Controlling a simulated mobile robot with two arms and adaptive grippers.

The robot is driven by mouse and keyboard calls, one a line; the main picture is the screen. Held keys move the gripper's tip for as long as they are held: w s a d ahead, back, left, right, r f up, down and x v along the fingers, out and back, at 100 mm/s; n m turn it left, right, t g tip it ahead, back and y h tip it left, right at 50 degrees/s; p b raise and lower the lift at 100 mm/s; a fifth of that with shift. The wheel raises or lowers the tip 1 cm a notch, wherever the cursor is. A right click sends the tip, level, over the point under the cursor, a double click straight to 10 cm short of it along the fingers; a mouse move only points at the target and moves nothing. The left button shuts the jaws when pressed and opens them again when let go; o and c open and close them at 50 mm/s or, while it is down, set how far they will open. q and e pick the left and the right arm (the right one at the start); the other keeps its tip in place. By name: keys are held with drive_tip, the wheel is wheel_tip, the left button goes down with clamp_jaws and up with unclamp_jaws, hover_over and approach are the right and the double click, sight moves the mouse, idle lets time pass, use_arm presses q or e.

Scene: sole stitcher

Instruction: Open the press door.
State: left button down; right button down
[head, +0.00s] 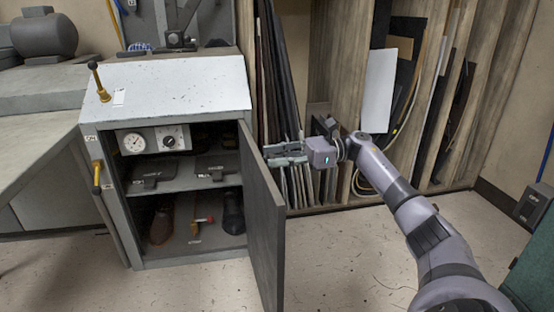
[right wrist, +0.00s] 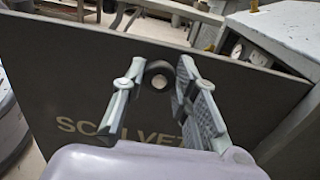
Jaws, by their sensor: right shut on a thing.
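The press (head: 180,85) is a grey cabinet with a pale sloping top, at the left in the head view. Its dark door (head: 264,220) is hinged on the right side and stands swung wide open toward me. The door's outer face (right wrist: 75,75) fills much of the right wrist view, with partly hidden lettering. A dark round handle (right wrist: 158,73) on that face sits between the fingers of my right gripper (head: 272,155), which is shut on it. The handle is hidden behind the door in the head view. My left gripper is not in view.
Inside the press are a gauge (head: 134,143), a shelf with dark plates and, below, a brown shoe (head: 162,224) and a dark shoe (head: 233,212). A rack of panels (head: 330,50) stands behind my right arm. The floor in front (head: 340,265) is clear.

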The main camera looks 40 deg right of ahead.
drive_tip(key=c, duration=1.3)
unclamp_jaws()
drive_tip(key=v, duration=1.2)
